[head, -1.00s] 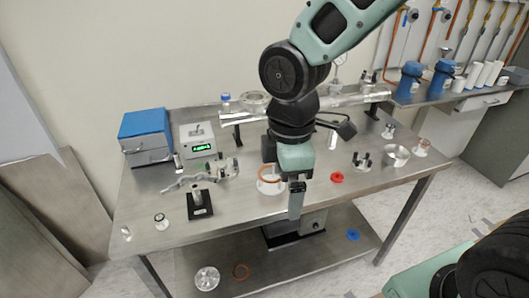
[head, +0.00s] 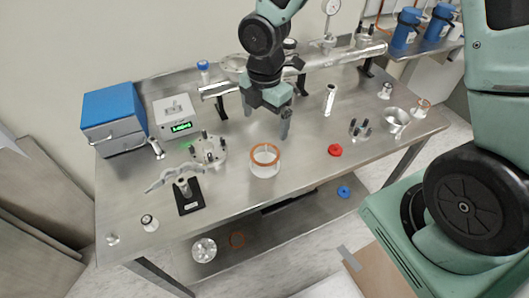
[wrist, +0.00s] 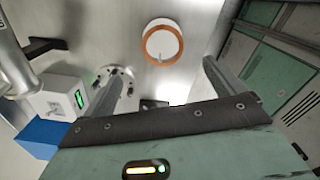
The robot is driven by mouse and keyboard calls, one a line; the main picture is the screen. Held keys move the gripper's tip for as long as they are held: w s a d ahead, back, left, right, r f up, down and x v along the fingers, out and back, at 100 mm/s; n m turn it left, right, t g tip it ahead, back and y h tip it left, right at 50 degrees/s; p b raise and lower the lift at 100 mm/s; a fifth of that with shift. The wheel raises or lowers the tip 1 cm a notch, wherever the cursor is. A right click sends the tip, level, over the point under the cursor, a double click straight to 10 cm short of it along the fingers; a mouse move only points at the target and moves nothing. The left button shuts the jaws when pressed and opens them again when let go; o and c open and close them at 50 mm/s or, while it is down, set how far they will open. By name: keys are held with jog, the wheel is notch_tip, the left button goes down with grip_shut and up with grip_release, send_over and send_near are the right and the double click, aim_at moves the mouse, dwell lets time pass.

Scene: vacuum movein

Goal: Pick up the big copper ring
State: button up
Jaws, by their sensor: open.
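The big copper ring (head: 252,155) lies flat around the top of a round white holder (head: 265,171) near the middle of the steel table. My gripper (head: 268,118) is open and empty, above the table and just behind the ring in the head view. The wrist view shows the ring (wrist: 147,45) on its holder beyond the fingertips, between the two spread fingers (wrist: 166,78). The fingers do not touch it.
A flanged metal part (head: 208,150) and a black-based stand (head: 190,195) are left of the ring. A long metal tube (head: 330,58) runs behind.

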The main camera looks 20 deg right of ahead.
jog(key=shift+s+a+f, duration=0.1)
jog(key=shift+s+f, duration=0.05)
jog(key=shift+f, duration=2.3)
jog(key=shift+s+a+f, duration=0.1)
jog(key=shift+s+f, duration=0.05)
jog(key=shift+f, duration=2.3)
jog(key=shift+f, duration=0.25)
jog(key=c, duration=0.9)
